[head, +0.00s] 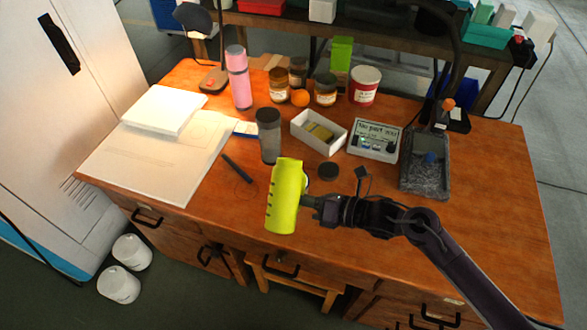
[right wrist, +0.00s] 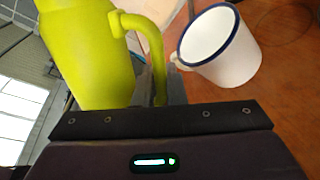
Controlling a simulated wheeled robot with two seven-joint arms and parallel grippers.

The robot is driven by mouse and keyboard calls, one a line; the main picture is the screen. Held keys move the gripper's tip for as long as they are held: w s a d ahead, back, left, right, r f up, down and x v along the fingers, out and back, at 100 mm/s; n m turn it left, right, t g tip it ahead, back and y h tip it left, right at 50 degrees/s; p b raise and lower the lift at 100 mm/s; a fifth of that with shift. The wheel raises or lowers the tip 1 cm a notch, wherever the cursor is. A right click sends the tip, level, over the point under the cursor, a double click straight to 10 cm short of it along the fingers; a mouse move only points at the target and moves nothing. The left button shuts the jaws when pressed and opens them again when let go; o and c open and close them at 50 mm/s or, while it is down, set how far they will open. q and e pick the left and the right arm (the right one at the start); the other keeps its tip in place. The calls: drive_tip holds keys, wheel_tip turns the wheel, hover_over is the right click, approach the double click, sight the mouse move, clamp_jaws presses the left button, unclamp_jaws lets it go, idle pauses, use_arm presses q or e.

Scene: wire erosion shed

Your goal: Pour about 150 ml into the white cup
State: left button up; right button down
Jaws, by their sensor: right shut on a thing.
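A yellow-green jug (head: 284,200) with dark marks along its left side is in the head view, above the table's front part. My right gripper (head: 310,202) is shut on the jug's handle from the right. In the right wrist view the jug (right wrist: 88,50) and its handle fill the left and middle. The white cup (right wrist: 222,48) with a dark blue rim stands on the wooden table, beside the jug in that view. Its visible inside looks white and empty. The jug's contents are hidden. My left gripper is not in view.
A device with a sign (head: 374,140) and a grey tray (head: 425,178) stand right. Jars and a pink bottle (head: 238,78) are behind.

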drive_tip(key=shift+s+a+f+m+g, duration=0.15)
drive_tip(key=shift+s+f+m, duration=0.1)
drive_tip(key=shift+f, duration=0.15)
drive_tip(key=shift+s+d+f+m+g, duration=0.15)
drive_tip(key=shift+s+f+m, duration=0.1)
drive_tip(key=shift+f, duration=0.15)
drive_tip(key=shift+s+a+f+m+p, duration=0.2)
drive_tip(key=shift+m+p, duration=0.1)
drive_tip(key=shift+p, duration=0.7)
drive_tip(key=shift+s+f+m+g+p, duration=0.35)
drive_tip(key=shift+m+g+p, duration=0.15)
drive_tip(key=shift+p, duration=0.1)
drive_tip(key=shift+s+a+f+m+p, duration=0.1)
drive_tip(key=shift+s+f+m+p, duration=0.2)
drive_tip(key=shift+s+m+p, duration=0.4)
drive_tip(key=shift+w+r+g, duration=0.3)
drive_tip(key=shift+w+g, duration=0.05)
drive_tip(key=shift+g, duration=0.15)
drive_tip(key=shift+s+r+m+p, duration=0.15)
drive_tip(key=shift+s+m+p, duration=0.2)
drive_tip(key=shift+s+m, duration=0.05)
drive_tip(key=shift+s+r+m+g+p, duration=0.3)
drive_tip(key=shift+r+m+p, duration=0.1)
drive_tip(key=shift+r, duration=0.1)
idle(0.8)
